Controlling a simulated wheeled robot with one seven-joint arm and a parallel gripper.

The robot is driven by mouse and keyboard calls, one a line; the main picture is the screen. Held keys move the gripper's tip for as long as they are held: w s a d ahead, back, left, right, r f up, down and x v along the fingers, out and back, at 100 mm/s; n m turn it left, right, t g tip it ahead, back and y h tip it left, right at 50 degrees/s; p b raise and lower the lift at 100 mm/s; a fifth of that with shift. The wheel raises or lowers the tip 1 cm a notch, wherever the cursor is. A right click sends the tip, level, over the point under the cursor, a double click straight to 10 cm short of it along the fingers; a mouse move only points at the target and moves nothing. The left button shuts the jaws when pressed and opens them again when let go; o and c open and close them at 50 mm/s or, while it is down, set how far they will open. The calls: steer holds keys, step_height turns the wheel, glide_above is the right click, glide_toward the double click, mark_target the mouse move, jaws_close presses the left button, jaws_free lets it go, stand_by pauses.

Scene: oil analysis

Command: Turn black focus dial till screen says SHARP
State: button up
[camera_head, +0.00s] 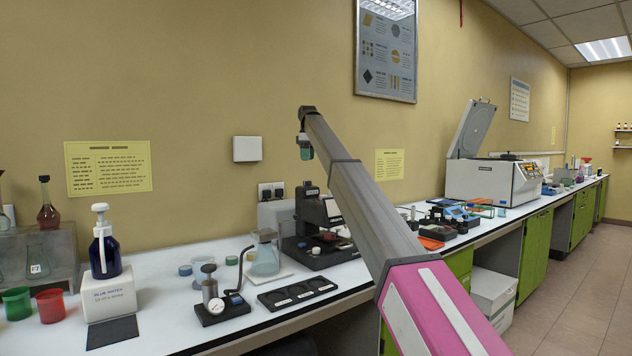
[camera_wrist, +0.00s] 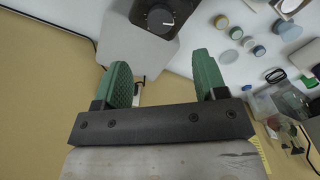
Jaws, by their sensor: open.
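In the head view my gripper (camera_head: 306,150) hangs pointing down above the black microscope-like instrument (camera_head: 312,238). That instrument carries a small pale screen (camera_head: 333,208), whose text is too small to read. I cannot make out the dial in the head view.
A glass flask (camera_head: 265,258) stands left of the instrument, with small round tins near it. A black tray with round wells (camera_head: 298,291) and a small stand (camera_head: 220,305) lie in front. The wall is close behind; the air around my gripper is free.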

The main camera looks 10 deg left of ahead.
mark_target(307, 183)
step_height(307, 183, down, 11)
steer(key=shift+r, duration=0.1)
stand_by(0.5)
steer(key=shift+c, duration=0.4)
steer(key=c, duration=0.9)
